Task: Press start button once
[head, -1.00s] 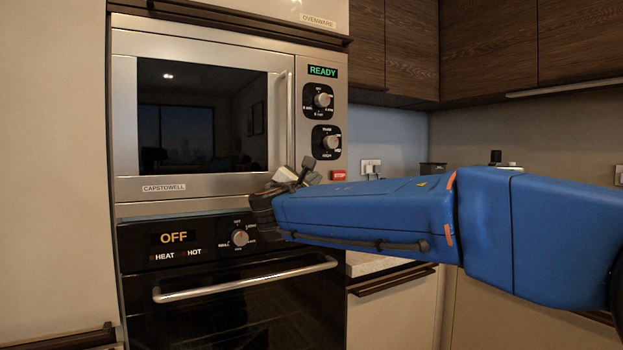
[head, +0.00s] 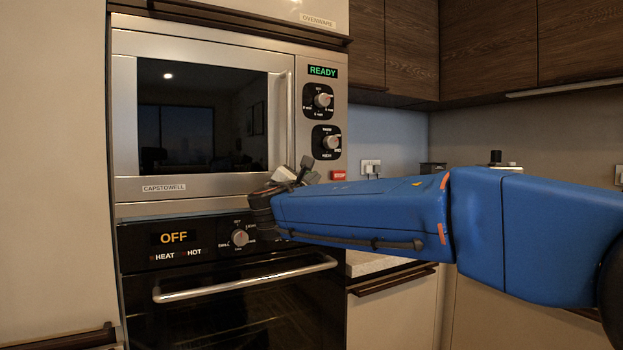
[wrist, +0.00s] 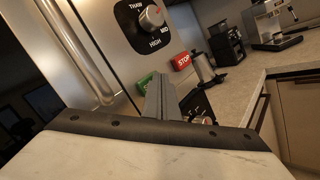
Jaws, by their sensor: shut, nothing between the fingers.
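The microwave (head: 205,188) is built in above an oven, and its green display (head: 323,71) reads READY. The green start button (wrist: 145,82) shows in the wrist view below the lower knob, partly covered by my gripper's fingers. In the head view it is hidden behind my gripper. The red STOP button (head: 338,175) is just right of my gripper, and it also shows in the wrist view (wrist: 183,62). My gripper (head: 307,164) is shut and empty, in front of the lower panel; its fingers (wrist: 161,90) point at the panel. I cannot tell whether they touch the button.
Two microwave knobs (head: 322,100) sit above the buttons. The oven below shows OFF (head: 173,237) and has a knob (head: 239,237) and a bar handle (head: 245,279). A counter (wrist: 235,90) with a coffee machine (wrist: 272,24) lies to the right.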

